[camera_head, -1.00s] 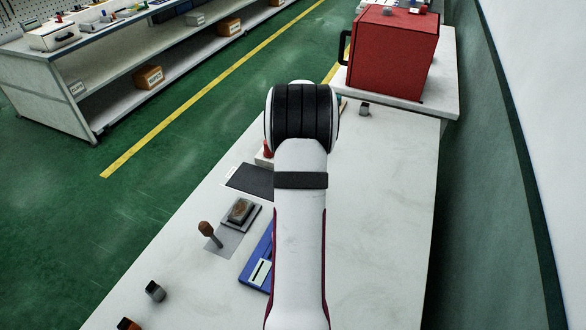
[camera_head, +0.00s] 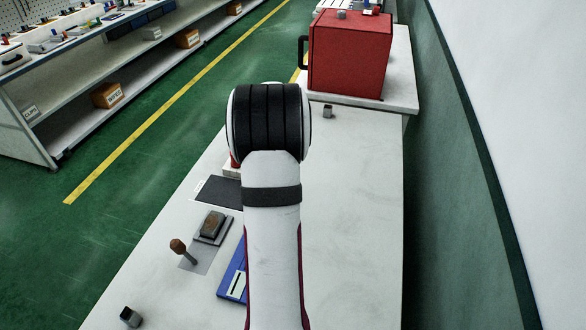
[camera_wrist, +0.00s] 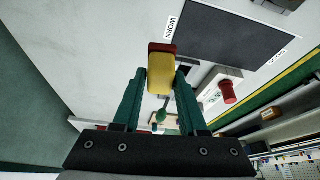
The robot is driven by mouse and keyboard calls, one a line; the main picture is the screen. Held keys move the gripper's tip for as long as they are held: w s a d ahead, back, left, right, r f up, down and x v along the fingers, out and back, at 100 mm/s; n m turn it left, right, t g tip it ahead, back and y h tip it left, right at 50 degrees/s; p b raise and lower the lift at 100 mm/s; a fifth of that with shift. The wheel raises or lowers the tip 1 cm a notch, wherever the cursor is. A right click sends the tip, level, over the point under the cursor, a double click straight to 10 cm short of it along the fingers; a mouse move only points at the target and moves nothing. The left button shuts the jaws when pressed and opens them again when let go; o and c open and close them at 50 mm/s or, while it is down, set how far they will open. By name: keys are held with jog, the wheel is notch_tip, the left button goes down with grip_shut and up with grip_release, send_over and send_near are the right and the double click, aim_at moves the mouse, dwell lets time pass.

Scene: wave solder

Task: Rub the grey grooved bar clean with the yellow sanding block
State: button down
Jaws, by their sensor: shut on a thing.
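My gripper (camera_wrist: 160,95) shows in the wrist view with its green fingers shut on the yellow sanding block (camera_wrist: 160,75). The block has a dark red end and is held between the fingertips, over the white bench. In the head view my arm hides the gripper and block. I cannot surely pick out the grey grooved bar in either view; the arm covers part of the bench. I cannot tell whether the block touches anything.
A dark mat (camera_head: 217,191) with labels, one reading WORN in the wrist view, lies beside a red button (camera_wrist: 228,92). A red cabinet (camera_head: 350,55) stands behind. The bench's right side is clear.

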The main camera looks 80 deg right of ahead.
jog(key=w+a+n+t+y, duration=0.4)
jog(key=w+a+n, duration=1.2)
jog(key=w, duration=0.2)
jog(key=shift+s+d+f, duration=0.1)
jog(key=shift+d+f, duration=0.05)
jog(key=shift+f, duration=1.5)
jog(key=shift+s+d+f, duration=0.1)
jog(key=shift+f, duration=1.55)
jog(key=shift+d+f, duration=0.45)
jog(key=shift+f, duration=0.15)
jog(key=shift+d+f, duration=0.1)
jog(key=shift+d, duration=3.15)
jog(key=shift+a, duration=3.75)
notch_tip(320, 180, up, 8)
